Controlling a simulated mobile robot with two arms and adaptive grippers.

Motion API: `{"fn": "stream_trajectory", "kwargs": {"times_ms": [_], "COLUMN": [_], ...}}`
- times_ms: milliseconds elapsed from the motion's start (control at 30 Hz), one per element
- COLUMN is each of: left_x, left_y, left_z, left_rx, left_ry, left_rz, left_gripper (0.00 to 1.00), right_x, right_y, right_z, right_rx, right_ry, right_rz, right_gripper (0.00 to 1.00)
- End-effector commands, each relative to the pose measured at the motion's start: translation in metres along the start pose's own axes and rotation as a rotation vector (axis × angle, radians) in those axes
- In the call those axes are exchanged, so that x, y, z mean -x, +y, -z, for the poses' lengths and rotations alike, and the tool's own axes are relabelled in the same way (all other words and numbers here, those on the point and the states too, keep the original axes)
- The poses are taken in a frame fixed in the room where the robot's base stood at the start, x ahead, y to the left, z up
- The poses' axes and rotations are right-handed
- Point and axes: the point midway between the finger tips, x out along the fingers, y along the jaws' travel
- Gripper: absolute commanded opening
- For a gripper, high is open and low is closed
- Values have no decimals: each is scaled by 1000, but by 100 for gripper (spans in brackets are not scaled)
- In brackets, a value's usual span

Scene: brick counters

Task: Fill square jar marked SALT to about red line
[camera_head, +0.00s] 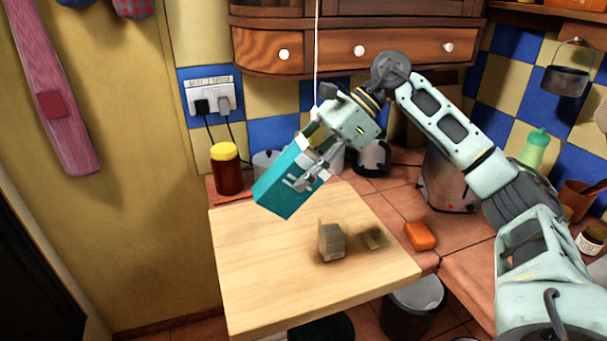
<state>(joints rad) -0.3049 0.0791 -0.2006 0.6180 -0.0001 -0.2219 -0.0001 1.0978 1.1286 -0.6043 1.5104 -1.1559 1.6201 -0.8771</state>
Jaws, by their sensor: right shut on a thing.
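My right gripper (311,172) is shut on a teal box (284,190) and holds it tilted in the air, its lower end pointing down and left. The box is above the back part of the pale wooden board (262,290). A small square jar (332,241) stands upright on the board, to the right of and below the box in the picture. Its lower part looks greyish and its upper part see-through. Its SALT mark, red line and fill level are too small to tell. My left gripper is not in view.
An orange block (420,235) lies on the tiled counter. A yellow-lidded jar (227,168) stands behind the board. A metal toaster (448,182) stands at back right. The board's left half is clear.

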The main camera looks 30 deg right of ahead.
Motion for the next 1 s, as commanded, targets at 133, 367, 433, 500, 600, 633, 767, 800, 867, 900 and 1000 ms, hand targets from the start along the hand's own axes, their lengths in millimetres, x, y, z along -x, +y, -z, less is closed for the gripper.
{"fn": "stream_trajectory", "kwargs": {"times_ms": [133, 367, 433, 500, 600, 633, 767, 800, 867, 900, 1000], "left_x": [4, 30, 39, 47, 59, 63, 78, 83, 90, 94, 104], "left_y": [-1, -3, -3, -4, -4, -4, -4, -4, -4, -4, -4], "left_z": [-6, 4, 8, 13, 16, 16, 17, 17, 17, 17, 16], "left_rx": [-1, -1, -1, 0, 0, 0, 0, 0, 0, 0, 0], "left_ry": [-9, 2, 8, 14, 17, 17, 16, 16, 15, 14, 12], "left_rz": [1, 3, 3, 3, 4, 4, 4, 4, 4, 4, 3], "left_gripper": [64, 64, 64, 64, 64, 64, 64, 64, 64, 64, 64], "right_x": [8, 19, 22, 25, 30, 31, 37, 39, 42, 44, 48], "right_y": [-1, -1, -1, -1, -1, -1, -1, -1, -1, -1, -1], "right_z": [-3, -15, -19, -22, -27, -28, -35, -36, -40, -42, -46], "right_rx": [0, 1, 2, 2, 1, 1, 1, 1, 1, 1, 2], "right_ry": [10, 67, 90, 114, 150, 160, 205, 219, 240, 255, 287], "right_rz": [3, 2, 2, 3, 2, 1, 2, 3, 3, 2, 2], "right_gripper": [0, 0, 0, 0, 0, 0, 0, 0, 0, 0, 0]}}
